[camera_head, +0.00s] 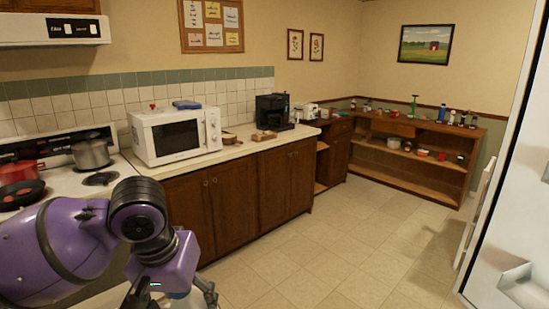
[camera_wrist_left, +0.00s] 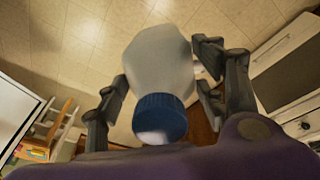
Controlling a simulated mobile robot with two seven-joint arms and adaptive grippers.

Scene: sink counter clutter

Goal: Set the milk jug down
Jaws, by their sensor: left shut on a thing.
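The milk jug (camera_wrist_left: 158,55) is a whitish, translucent bottle with a blue cap (camera_wrist_left: 160,118). In the left wrist view it sits between the two dark fingers of my left gripper (camera_wrist_left: 165,75), which is shut on it. The tiled floor shows beyond the jug. In the head view my left gripper (camera_head: 172,294) is at the bottom edge, in front of the counter and stove. Only a pale bit of the jug (camera_head: 190,300) shows there; the rest is cut off by the frame. My right gripper is not in view.
The counter (camera_head: 235,156) holds a white microwave (camera_head: 175,133), a black coffee maker (camera_head: 273,110) and small items, with a bare strip along its front. The stove at left holds a pot (camera_head: 91,153) and a pan (camera_head: 20,193). A low wooden shelf (camera_head: 430,172) stands at the back right. Open floor (camera_head: 340,250) lies between.

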